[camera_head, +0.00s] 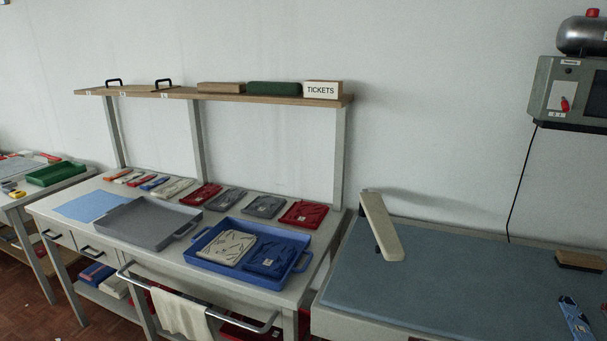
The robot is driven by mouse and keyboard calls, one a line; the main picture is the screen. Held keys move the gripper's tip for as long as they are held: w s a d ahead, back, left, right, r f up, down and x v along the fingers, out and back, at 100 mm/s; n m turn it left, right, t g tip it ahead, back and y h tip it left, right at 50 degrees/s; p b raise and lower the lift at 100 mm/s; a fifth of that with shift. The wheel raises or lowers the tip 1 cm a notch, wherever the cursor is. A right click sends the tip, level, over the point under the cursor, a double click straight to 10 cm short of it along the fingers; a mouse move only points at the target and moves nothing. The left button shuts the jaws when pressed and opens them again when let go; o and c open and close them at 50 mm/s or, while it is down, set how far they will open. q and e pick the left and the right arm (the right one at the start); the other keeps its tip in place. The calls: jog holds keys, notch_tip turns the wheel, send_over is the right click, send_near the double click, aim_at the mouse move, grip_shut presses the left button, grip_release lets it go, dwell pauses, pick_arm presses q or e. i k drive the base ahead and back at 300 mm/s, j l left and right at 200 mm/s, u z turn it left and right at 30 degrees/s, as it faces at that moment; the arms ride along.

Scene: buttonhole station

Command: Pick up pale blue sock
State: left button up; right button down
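I cannot pick out a pale blue sock with certainty. A flat light blue sheet or cloth (92,206) lies at the left end of the grey work table. A narrow blue item with pale markings (576,318) lies at the lower right on the blue-topped bench, partly cut off by the frame; I cannot tell what it is. Several small folded items (150,184) in orange, red, blue and cream lie in a row at the table's back left. Neither of my grippers is in view.
A grey tray (148,216) and a blue tray (297,264) with cream and navy folded garments stand on the table. Folded garments (265,207) line the back. A padded arm (381,225) rises at the bench's left edge. The bench middle (460,280) is clear.

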aim_at(578, 324)
jog(key=l+z, duration=0.1)
jog(key=z, duration=1.65)
